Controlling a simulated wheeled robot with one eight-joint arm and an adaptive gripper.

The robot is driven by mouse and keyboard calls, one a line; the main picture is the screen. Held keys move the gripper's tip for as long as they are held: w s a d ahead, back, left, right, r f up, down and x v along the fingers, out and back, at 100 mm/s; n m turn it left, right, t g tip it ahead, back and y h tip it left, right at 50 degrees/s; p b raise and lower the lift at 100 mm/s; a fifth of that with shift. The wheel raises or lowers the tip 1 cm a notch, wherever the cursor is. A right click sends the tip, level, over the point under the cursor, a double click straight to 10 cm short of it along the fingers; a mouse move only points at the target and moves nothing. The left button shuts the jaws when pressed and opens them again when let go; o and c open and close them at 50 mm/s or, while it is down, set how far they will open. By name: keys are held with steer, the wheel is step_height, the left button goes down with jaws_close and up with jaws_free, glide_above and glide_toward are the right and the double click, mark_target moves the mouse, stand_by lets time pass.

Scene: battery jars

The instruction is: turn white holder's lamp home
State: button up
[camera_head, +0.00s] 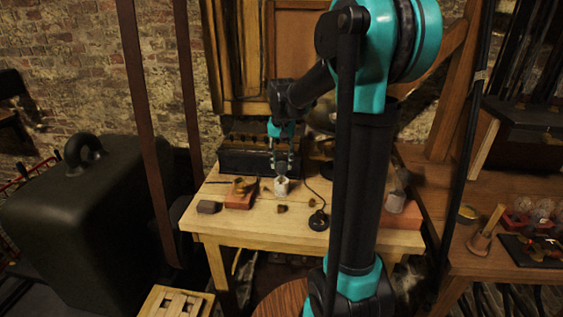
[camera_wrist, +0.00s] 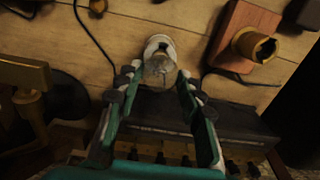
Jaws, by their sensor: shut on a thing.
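The white holder (camera_head: 282,190) stands upright on the wooden table. In the wrist view the white holder (camera_wrist: 158,43) shows as a pale round rim just past my fingertips. A clear glass lamp (camera_wrist: 159,68) sits at the holder, between my fingertips; how deep its base sits in the holder is hidden. My gripper (camera_wrist: 155,82) is shut on the lamp, with a finger on each side of the glass. In the head view my gripper (camera_head: 281,166) points down right above the holder, and the lamp is too small to make out there.
A reddish-brown block (camera_head: 241,194) with a brass-coloured ring (camera_wrist: 254,45) lies beside the holder. A black round base (camera_head: 318,220) with a cable stands at right. A dark box (camera_head: 247,161) stands behind.

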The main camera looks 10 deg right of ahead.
steer(key=m, duration=0.2)
steer(key=shift+m, duration=0.4)
steer(key=o, duration=1.4)
